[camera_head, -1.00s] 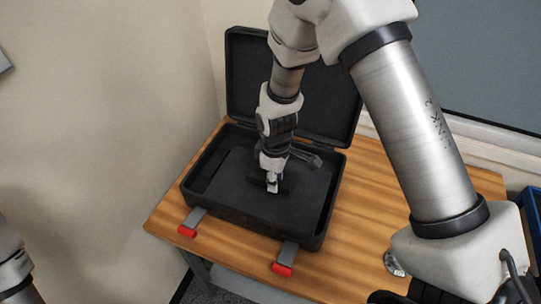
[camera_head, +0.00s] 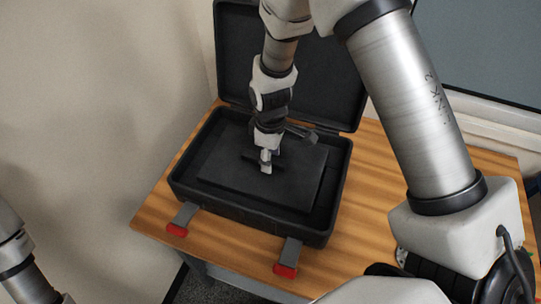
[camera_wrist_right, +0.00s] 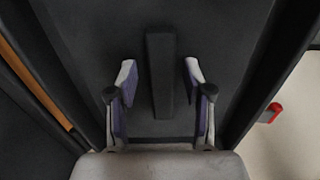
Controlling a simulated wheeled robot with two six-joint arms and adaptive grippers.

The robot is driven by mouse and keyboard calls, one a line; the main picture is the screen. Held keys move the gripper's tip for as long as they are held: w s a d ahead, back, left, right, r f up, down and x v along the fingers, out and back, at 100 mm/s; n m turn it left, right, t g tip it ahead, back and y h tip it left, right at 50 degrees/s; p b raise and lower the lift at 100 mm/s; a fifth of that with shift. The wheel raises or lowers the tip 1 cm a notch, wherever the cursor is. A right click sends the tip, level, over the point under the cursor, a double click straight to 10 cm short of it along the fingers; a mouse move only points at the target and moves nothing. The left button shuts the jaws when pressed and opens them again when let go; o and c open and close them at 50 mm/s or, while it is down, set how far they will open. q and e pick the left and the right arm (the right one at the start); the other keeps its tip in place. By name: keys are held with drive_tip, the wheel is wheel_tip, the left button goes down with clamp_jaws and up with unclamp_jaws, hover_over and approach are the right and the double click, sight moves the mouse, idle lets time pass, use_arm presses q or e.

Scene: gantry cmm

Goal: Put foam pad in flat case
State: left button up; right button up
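The foam pad (camera_head: 290,188) is a dark slab with a raised bar across its top. It lies inside the black flat case (camera_head: 258,213), within the walls, with a gap along the front side. Whether it touches the case floor everywhere cannot be told. The case lid (camera_head: 335,85) stands open at the back. My right gripper (camera_head: 266,166) is over the pad. In the right wrist view its fingers (camera_wrist_right: 160,88) are open on either side of the pad's bar (camera_wrist_right: 160,60), with a gap at each finger. My left gripper is out of view; only my left arm shows at lower left.
The case stands on a wooden table (camera_head: 365,225). Two latches with red tips, the left one (camera_head: 177,229) and the right one (camera_head: 286,270), hang open at the front. A wall rises behind and left. Bare tabletop lies right of the case.

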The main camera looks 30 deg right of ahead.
wheel_tip(320, 180, up, 12)
drive_tip(key=b, duration=0.2)
idle(0.4)
idle(1.0)
